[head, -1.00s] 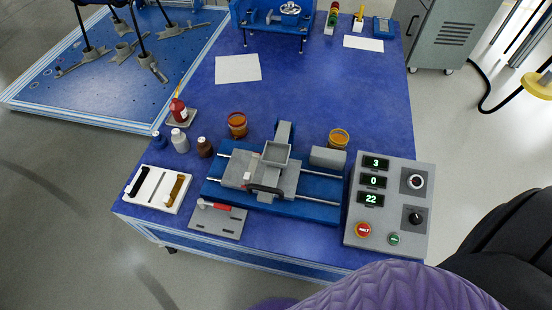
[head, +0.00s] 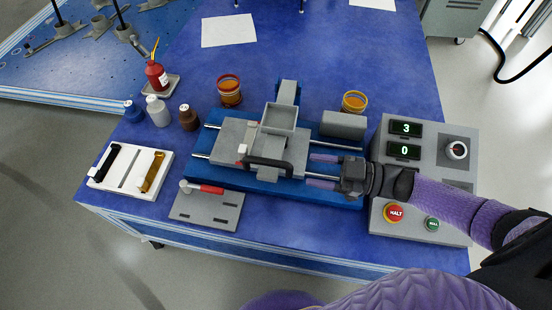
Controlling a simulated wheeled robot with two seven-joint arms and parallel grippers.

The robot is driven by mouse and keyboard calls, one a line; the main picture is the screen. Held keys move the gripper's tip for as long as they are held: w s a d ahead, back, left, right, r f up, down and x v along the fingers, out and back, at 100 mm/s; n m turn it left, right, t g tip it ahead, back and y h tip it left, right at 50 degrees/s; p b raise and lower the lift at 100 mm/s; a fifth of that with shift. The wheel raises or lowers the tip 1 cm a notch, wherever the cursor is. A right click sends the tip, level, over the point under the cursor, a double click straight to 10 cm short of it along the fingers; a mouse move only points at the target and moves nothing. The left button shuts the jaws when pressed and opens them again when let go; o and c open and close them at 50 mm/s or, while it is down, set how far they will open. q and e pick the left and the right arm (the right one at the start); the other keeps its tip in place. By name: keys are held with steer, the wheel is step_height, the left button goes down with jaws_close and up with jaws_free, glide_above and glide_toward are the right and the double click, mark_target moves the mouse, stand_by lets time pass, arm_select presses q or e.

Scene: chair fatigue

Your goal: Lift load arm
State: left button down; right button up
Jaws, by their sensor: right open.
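A test rig on a blue base (head: 225,174) stands at the front of the blue table. It carries a grey block with a square open-topped tray (head: 279,117) and a grey bar (head: 288,90) behind it. A curved black handle (head: 268,163) runs along the block's front. I cannot tell for sure which part is the load arm. My right gripper (head: 322,170) comes in from the right, open and empty, its purple fingers pointing left. The fingers are just right of the block and the handle's right end; contact is unclear. My left gripper is not in view.
A control panel (head: 460,205) with displays and buttons lies under my right arm. A red-handled lever plate (head: 207,207) and a white tray (head: 122,178) are front left. Bottles (head: 158,112) and orange-filled jars (head: 229,91) stand behind.

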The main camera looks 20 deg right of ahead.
mark_target(277, 162)
steer(key=b+x, duration=0.1)
steer(key=x, duration=0.7)
steer(key=shift+w+a+b, duration=0.1)
steer(key=shift+a+b, duration=0.05)
steer(key=shift+b, duration=0.2)
jaws_close()
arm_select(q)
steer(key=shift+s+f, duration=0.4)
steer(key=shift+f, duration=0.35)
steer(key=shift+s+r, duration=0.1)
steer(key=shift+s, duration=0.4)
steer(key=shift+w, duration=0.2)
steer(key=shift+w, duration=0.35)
arm_select(e)
steer(key=shift+r, duration=0.1)
